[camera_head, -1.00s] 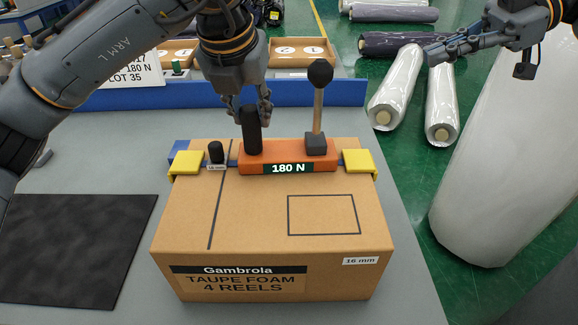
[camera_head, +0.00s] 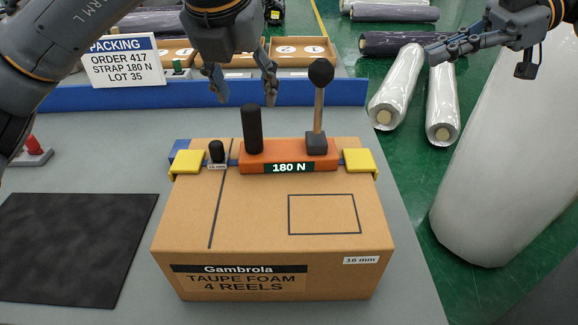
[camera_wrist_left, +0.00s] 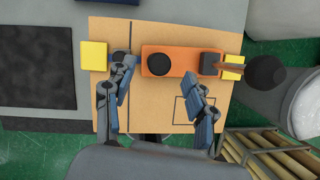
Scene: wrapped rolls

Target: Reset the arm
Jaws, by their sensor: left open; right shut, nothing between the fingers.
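My left gripper (camera_head: 241,86) is open and empty above the orange strapping tool. Its spread fingers also show in the left wrist view (camera_wrist_left: 160,100). The orange tool (camera_head: 288,157), labelled 180 N, lies across the top of the cardboard box (camera_head: 260,225). A black upright handle (camera_head: 252,130) stands on the tool, below the left fingers and apart from them. A lever with a black ball (camera_head: 320,73) stands upright at the tool's right. My right gripper (camera_head: 437,56) is shut and empty at upper right, over the floor side.
A blue strap with yellow corner pieces (camera_head: 187,162) crosses the box. A black mat (camera_head: 75,248) lies left. A blue rail (camera_head: 215,93), a packing sign (camera_head: 125,62) and trays stand behind. Wrapped rolls (camera_head: 397,88) lie on the green floor at right.

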